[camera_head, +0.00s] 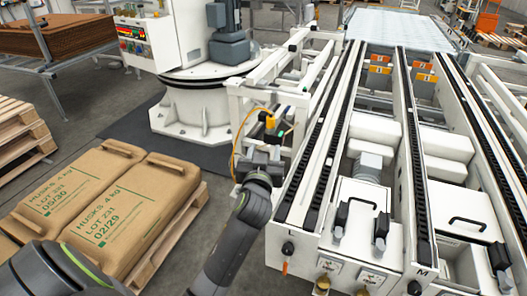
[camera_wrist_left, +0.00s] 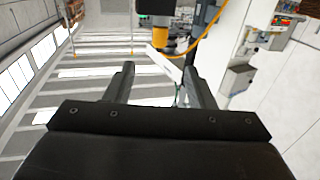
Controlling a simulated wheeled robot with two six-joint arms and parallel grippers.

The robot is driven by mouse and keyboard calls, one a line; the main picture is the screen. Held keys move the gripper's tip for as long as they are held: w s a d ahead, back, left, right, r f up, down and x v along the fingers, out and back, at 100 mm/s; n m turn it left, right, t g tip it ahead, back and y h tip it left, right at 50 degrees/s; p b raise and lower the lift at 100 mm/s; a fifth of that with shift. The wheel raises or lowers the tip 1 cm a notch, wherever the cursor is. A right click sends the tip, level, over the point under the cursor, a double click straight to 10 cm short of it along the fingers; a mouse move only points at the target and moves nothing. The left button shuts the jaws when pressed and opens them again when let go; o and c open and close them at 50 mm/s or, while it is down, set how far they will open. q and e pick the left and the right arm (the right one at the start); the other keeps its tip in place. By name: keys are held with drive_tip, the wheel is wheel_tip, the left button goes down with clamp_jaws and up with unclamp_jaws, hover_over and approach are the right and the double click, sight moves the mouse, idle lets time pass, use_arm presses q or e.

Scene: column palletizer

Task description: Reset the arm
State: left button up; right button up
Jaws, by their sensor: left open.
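My left gripper (camera_head: 265,150) is in the middle of the head view, beside the left side of the white conveyor frame (camera_head: 300,190). In the left wrist view its two fingers (camera_wrist_left: 157,74) stand apart, with nothing held between them. A yellow and black device (camera_wrist_left: 160,36) with an orange cable shows beyond the fingertips. The same yellow device shows in the head view (camera_head: 270,122), close to the gripper; I cannot tell whether they touch. My right gripper is not in view.
Brown husk sacks (camera_head: 130,195) lie on a wooden pallet (camera_head: 170,250) at the left. A white machine pedestal (camera_head: 195,103) stands behind on a dark mat. More pallets (camera_head: 20,130) stand at the far left. Grey floor is bare between sacks and conveyor.

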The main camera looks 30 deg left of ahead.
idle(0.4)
use_arm(q)
drive_tip(key=s+f+m+g+h, duration=0.1)
drive_tip(key=s+f+g, duration=0.1)
drive_tip(key=f, duration=0.9)
drive_tip(key=s+f+m+g+h, duration=0.1)
drive_tip(key=s+f+m+g, duration=0.15)
drive_tip(key=f, duration=0.85)
drive_tip(key=s+f+g+h, duration=0.1)
drive_tip(key=s+f+g, duration=0.2)
drive_tip(key=s+f, duration=0.55)
drive_tip(key=s+f+g+h, duration=0.15)
drive_tip(key=s+f, duration=0.35)
drive_tip(key=f, duration=0.7)
drive_tip(key=s+f+g+h, duration=0.1)
drive_tip(key=s+f+g, duration=0.2)
drive_tip(key=s+f, duration=0.75)
drive_tip(key=s+f+g, duration=0.4)
drive_tip(key=s, duration=1.4)
drive_tip(key=s+r+p, duration=0.3)
drive_tip(key=r+p, duration=0.6)
drive_tip(key=p, duration=0.3)
drive_tip(key=shift+d+t, duration=0.3)
drive_tip(key=shift+d, duration=0.05)
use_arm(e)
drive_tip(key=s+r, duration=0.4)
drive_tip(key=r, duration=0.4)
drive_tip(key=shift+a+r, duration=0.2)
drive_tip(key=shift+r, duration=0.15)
